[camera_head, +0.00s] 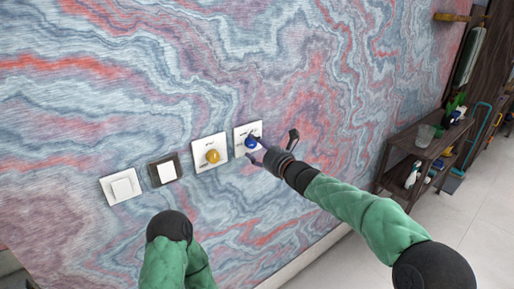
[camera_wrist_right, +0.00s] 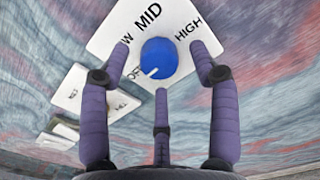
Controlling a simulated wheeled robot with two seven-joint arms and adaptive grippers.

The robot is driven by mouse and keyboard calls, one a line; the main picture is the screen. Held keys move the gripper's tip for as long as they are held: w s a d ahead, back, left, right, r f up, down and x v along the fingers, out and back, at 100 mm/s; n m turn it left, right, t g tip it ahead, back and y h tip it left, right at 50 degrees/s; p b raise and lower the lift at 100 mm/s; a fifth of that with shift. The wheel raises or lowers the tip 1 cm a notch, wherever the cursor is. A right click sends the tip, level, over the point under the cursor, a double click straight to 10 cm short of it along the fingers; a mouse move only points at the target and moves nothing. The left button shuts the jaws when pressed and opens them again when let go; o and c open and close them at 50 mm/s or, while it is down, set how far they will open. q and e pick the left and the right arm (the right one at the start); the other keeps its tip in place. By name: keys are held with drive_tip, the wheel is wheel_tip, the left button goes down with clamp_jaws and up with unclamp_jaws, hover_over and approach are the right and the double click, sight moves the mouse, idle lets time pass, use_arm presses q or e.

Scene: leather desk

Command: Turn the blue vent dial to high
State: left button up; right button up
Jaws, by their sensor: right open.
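The blue vent dial (camera_head: 251,142) sits on a white square plate (camera_head: 241,131) on the wall. In the right wrist view the blue dial (camera_wrist_right: 159,58) is near the top centre. Its white pointer mark is at the OFF label. MID and HIGH are readable on the plate (camera_wrist_right: 118,27); the label between OFF and MID is partly hidden by a finger. My right gripper (camera_wrist_right: 161,64) is open, its three purple fingers spread around the dial; I cannot tell whether they touch it. The right gripper (camera_head: 262,152) also shows at the dial in the head view. My left gripper is out of view.
Left of the dial are a plate with a yellow dial (camera_head: 212,156), a dark-framed switch (camera_head: 165,170) and a white switch (camera_head: 121,187). A dark wooden shelf (camera_head: 420,150) with several items stands at the right. The floor before it is clear.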

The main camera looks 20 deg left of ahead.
drive_tip(key=c, duration=1.1)
drive_tip(key=shift+c, duration=0.2)
